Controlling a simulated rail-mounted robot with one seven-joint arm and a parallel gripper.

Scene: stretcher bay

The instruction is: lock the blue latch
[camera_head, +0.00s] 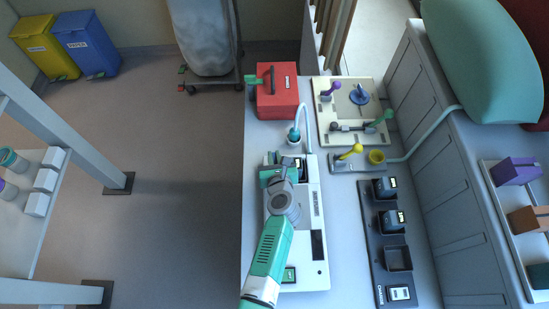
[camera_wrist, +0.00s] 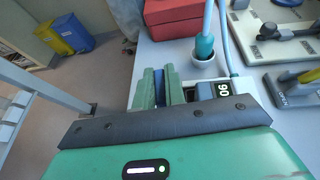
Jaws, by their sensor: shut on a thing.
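The blue latch (camera_wrist: 159,87) is a narrow upright blue piece on the white device (camera_head: 314,220) on the counter. In the wrist view it stands between the two green fingers of my gripper (camera_wrist: 160,90), which is shut on it. Its lower part is hidden by the fingers and gripper body. In the head view my gripper (camera_head: 274,168) is at the far left end of the device and hides most of the latch. A dark block marked 06 (camera_wrist: 215,90) sits in the device just right of the fingers.
A red box (camera_head: 277,95) and a cup holding a teal-handled tool (camera_head: 294,134) stand beyond the device. A beige board (camera_head: 350,85) with a blue knob and levers lies to the right. A dark battery rack (camera_head: 396,258) lies right of the device.

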